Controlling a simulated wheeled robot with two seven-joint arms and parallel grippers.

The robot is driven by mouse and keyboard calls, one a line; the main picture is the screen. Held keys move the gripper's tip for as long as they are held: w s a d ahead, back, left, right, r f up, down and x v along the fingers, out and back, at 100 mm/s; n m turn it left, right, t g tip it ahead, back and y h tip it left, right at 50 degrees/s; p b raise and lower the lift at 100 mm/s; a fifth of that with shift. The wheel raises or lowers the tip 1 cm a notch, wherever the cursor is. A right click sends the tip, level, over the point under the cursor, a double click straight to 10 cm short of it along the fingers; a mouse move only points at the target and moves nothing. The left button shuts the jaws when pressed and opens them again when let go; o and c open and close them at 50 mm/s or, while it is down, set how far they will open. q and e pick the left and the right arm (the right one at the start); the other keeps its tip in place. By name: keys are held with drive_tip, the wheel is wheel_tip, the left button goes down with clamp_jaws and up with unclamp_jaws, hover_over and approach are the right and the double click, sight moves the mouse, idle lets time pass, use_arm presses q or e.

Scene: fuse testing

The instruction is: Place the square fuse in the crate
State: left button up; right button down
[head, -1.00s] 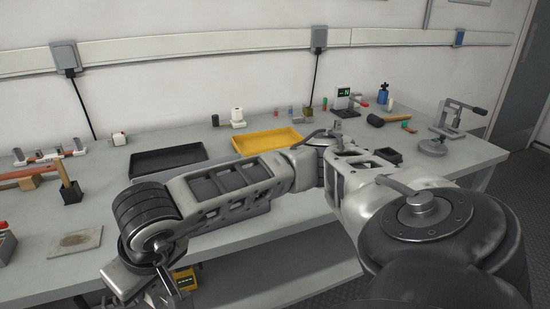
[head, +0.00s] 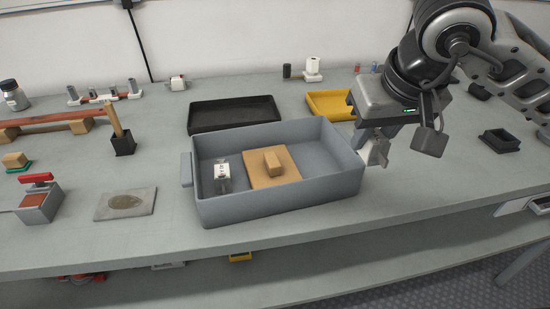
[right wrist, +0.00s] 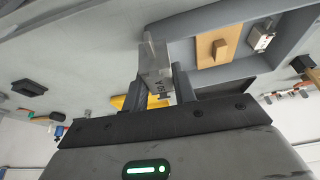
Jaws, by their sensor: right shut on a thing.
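The grey crate (head: 225,211) stands on the bench in the middle of the head view and also shows in the right wrist view (right wrist: 262,64). A white fuse-like part (head: 222,176) and a tan board (head: 288,174) with a small block on it lie inside. My right gripper (head: 374,146) is just outside the crate's right wall. It is shut on a light grey, squarish block with dark lettering, apparently the square fuse (right wrist: 153,62), held upright between the fingers. My left gripper is out of view.
A black tray (head: 235,129) and a yellow tray (head: 318,97) lie behind the crate. A grey slab (head: 104,208) and a red-handled device (head: 42,203) lie to the left. A small black box (head: 500,141) sits at right. The crate's right part is free.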

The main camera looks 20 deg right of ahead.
drive_tip(key=w+f, duration=0.3)
drive_tip(key=w, duration=0.1)
drive_tip(key=w+f, duration=0.2)
drive_tip(key=w, duration=0.2)
drive_tip(key=w+f, duration=0.3)
drive_tip(key=w, duration=0.1)
drive_tip(key=shift+f, duration=0.3)
drive_tip(key=shift+w+f, duration=0.3)
wheel_tip(320, 180, down, 3)
drive_tip(key=shift+w+r, duration=0.15)
drive_tip(key=shift+r, duration=0.05)
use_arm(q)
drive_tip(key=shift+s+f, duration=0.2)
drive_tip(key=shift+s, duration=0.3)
use_arm(e)
drive_tip(key=shift+f, duration=0.35)
drive_tip(key=shift+f, duration=0.1)
